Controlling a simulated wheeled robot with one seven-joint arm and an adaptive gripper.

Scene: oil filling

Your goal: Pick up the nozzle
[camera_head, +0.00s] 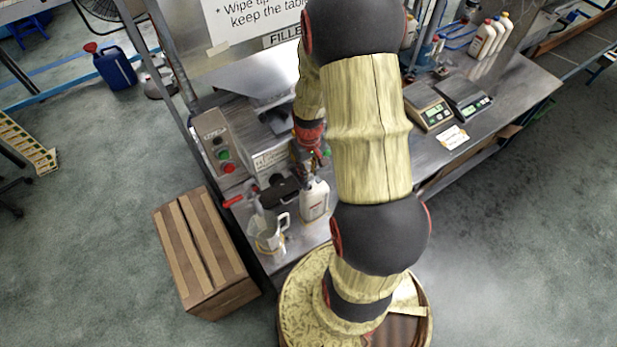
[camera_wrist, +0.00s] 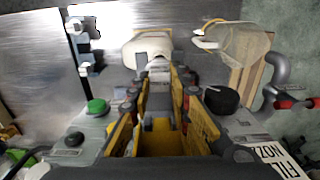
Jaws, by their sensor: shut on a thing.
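My gripper (camera_wrist: 160,82) is shut, its yellow and dark fingers close together in the wrist view. A small grey piece, seemingly the nozzle (camera_wrist: 158,73), shows between the fingertips; most of it is hidden by the fingers. In the head view my gripper (camera_head: 308,165) is beside the filling machine, just above and behind a white bottle (camera_head: 315,200). The bottle also shows in the wrist view (camera_wrist: 148,47), beyond the fingertips. A label with the letters "FILL NOZZ" (camera_wrist: 272,158) is at the lower right of the wrist view.
A clear jug (camera_head: 270,236) stands left of the bottle. A black round part (camera_wrist: 221,98) and a grey bent pipe (camera_wrist: 278,78) are right of my fingers. A button box (camera_head: 217,145) is on the left, two scales (camera_head: 428,106) on the right. A cardboard box (camera_head: 205,255) stands on the floor.

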